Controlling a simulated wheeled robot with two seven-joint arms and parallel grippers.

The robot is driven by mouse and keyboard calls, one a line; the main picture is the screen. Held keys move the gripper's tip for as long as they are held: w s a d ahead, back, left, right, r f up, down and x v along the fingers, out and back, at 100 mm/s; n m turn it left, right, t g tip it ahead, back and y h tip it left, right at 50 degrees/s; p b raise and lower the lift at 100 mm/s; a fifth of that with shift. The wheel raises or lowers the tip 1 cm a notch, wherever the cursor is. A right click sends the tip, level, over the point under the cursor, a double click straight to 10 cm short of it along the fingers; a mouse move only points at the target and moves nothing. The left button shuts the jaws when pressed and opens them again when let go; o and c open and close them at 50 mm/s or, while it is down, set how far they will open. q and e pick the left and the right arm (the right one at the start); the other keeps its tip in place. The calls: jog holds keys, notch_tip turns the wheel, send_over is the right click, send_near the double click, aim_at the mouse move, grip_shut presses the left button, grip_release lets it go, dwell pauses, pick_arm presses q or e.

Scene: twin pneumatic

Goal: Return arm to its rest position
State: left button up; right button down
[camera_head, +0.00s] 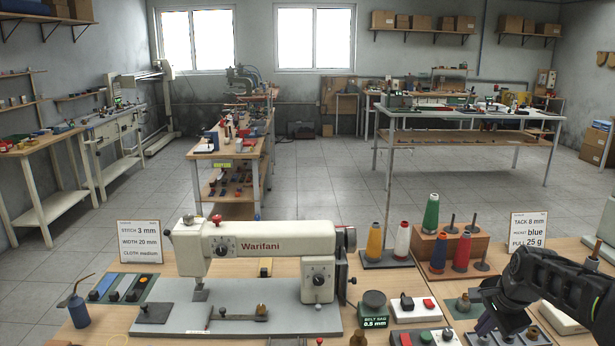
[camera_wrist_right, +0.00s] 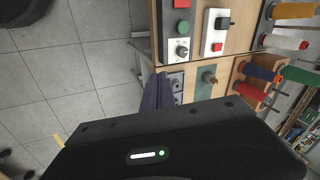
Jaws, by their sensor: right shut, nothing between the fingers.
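My right arm comes in from the right edge of the head view. My right gripper (camera_head: 498,324) is shut and empty, pointing down at the right front of the workbench (camera_head: 375,287). In the right wrist view the dark fingers (camera_wrist_right: 158,92) lie together, close to the bench's front edge in the picture. A block with round knobs (camera_wrist_right: 175,84) shows right beside them; I cannot tell whether they touch it. My left gripper is not in the head view.
Close to my right gripper are a switch box with a red button (camera_head: 415,310), a grey-green plate with a brass knob (camera_head: 463,305) and a thread spool rack (camera_head: 450,247). The sewing machine (camera_head: 255,250) stands left of centre. The floor (camera_wrist_right: 60,90) before the bench is clear.

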jog(key=s+a+f+n+t+y, duration=0.15)
jog(key=a+f+n, duration=0.35)
jog(key=a+f, duration=0.55)
jog(key=s+a+f+n+g+y, duration=0.1)
jog(key=s+a+f+n, duration=0.3)
jog(key=a+f, duration=0.65)
jog(key=s+a+f+n+g, duration=0.1)
jog(key=s+a+f, duration=0.3)
jog(key=s, duration=0.4)
jog(key=s+a+f+n+g+y, duration=0.1)
jog(key=s+a+f+n+g, duration=0.1)
jog(key=s+a+f, duration=0.3)
jog(key=s+a+f+n+g+y, duration=0.1)
jog(key=s+a+f, duration=0.3)
jog(key=s, duration=0.8)
jog(key=shift+s+a+f+n, duration=0.25)
jog(key=shift+s+a+n, duration=0.05)
jog(key=shift+a+n, duration=0.3)
